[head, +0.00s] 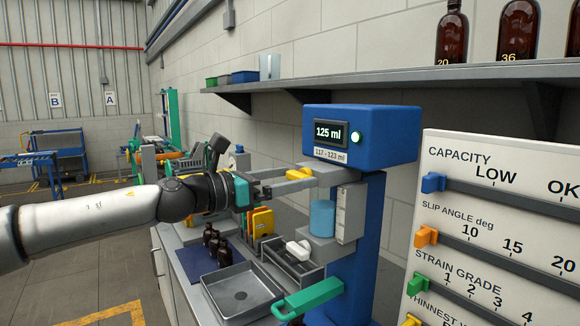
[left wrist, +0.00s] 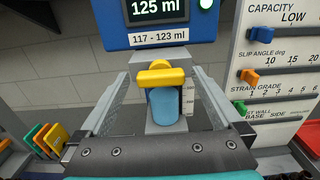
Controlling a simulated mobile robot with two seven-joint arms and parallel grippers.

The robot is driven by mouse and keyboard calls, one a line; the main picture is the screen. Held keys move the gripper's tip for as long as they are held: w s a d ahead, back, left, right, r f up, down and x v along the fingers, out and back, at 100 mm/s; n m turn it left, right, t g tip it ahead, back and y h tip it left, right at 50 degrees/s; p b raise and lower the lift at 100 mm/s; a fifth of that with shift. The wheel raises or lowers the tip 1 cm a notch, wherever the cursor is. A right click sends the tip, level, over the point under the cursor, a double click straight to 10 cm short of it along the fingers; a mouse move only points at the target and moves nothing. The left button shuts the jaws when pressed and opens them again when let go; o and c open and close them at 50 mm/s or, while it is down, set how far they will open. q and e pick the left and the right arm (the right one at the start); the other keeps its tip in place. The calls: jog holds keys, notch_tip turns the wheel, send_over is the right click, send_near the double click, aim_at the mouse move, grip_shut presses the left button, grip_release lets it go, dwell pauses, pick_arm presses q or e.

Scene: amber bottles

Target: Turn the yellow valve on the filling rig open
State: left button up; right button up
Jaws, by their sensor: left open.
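The filling rig is a blue stand with a blue head box (head: 385,140); its display reads 125 ml above a label 117 - 123 ml, with a lit green button beside it. The yellow valve (head: 299,174) sits below the box. In the left wrist view the valve (left wrist: 160,77) lies crosswise, above a blue cylinder (left wrist: 166,106). My left gripper (head: 316,174) is open, with its fingers on either side of the valve and a visible gap on each side in the left wrist view. My right gripper is not in view.
A grey tray (head: 216,293) and small dark bottles (head: 217,243) are on the bench below my left arm. A green bar (head: 309,297) juts out low at the front. A white slider panel (head: 480,155) stands close on the right. A shelf (head: 440,73) with amber bottles runs above.

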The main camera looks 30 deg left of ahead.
pick_arm(q)
jog(key=shift+w+d, duration=0.1)
jog(key=shift+w, duration=0.05)
jog(key=c, duration=1.3)
